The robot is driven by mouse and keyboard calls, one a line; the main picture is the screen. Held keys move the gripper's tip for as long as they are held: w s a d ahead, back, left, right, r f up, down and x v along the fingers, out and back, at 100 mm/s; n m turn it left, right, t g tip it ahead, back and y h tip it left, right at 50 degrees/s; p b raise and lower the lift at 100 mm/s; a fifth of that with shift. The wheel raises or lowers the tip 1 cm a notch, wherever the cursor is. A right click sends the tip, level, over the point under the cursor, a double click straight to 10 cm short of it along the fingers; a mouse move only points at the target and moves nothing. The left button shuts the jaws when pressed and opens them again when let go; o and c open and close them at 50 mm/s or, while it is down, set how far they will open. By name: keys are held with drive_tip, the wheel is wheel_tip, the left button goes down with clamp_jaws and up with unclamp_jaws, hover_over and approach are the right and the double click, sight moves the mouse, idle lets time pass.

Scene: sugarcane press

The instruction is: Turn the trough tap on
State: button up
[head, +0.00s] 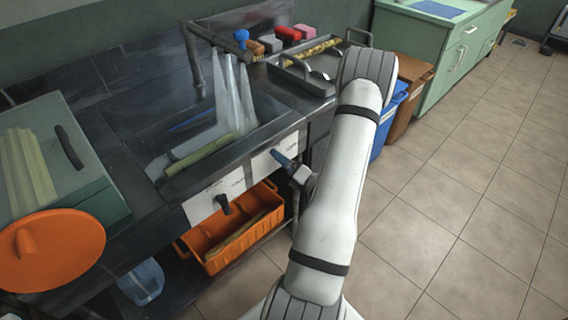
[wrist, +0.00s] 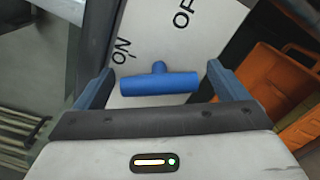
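The trough tap handle is a blue T-shaped bar (wrist: 158,84) in the wrist view, on a white plate (wrist: 150,35) lettered ON and, cut off at the edge, OF. The bar lies crosswise between the fingers of my gripper (wrist: 163,88), with a gap at each end. The fingers are spread and not closed on it. In the head view my gripper (head: 284,160) is at the right white plate on the trough front; the blue handle cannot be told apart from it there.
A black lever (head: 223,204) is on the left white plate (head: 203,208). An orange crate (head: 235,240) stands below the trough. A green box (head: 85,160) and an orange disc (head: 50,250) are at left. Blue and brown bins stand behind my arm.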

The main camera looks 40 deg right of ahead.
drive_tip(key=shift+o, duration=0.6)
drive_tip(key=shift+s, duration=0.1)
drive_tip(key=s, duration=0.7)
drive_tip(key=shift+s+d, duration=0.3)
drive_tip(key=shift+d, duration=0.05)
